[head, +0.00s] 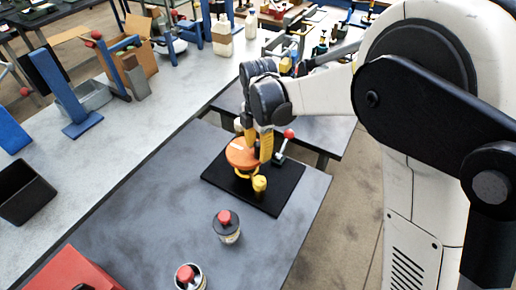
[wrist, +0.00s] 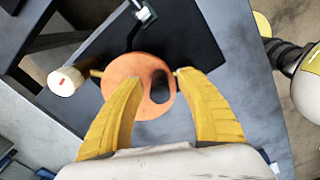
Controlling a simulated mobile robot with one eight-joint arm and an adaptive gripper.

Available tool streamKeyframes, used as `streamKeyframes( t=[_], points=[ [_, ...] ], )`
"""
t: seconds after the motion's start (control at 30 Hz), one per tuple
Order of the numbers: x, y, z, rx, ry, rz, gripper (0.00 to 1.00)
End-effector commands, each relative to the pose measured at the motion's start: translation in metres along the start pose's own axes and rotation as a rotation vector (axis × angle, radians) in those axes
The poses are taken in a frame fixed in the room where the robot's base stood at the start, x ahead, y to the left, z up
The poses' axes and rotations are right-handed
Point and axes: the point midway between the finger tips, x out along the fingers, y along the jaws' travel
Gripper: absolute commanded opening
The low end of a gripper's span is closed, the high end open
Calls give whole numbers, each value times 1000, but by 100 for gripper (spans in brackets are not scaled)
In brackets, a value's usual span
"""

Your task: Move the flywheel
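An orange disc (head: 241,152), which I take to be the flywheel, sits on a yellow support on a black base plate (head: 283,192). In the wrist view the disc (wrist: 120,72) shows a dark oval opening right of its middle. My gripper (head: 252,150) is directly over it, pointing down. In the wrist view its yellow fingers (wrist: 158,76) are spread apart. The left fingertip overlaps the disc's face, and the right one is at its right edge. I cannot tell whether either touches it. The disc's underside is hidden.
A yellow post (head: 260,184) and a red-knobbed clamp (head: 282,147) stand close to the disc. Two containers with red caps (head: 227,229) (head: 187,277) stand in front. A red box (head: 72,272) is at the lower left. The grey table (head: 150,215) is clear left of the plate.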

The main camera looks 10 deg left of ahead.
Motion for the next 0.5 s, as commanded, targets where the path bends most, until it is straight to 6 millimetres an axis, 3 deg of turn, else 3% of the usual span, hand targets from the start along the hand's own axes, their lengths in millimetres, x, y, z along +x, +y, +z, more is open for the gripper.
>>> streamKeyframes(
  t=[0.33,0.5],
  points=[
    [-4,0,0,0,0,0,44],
    [-30,0,0,0,0,0,44]
  ],
)
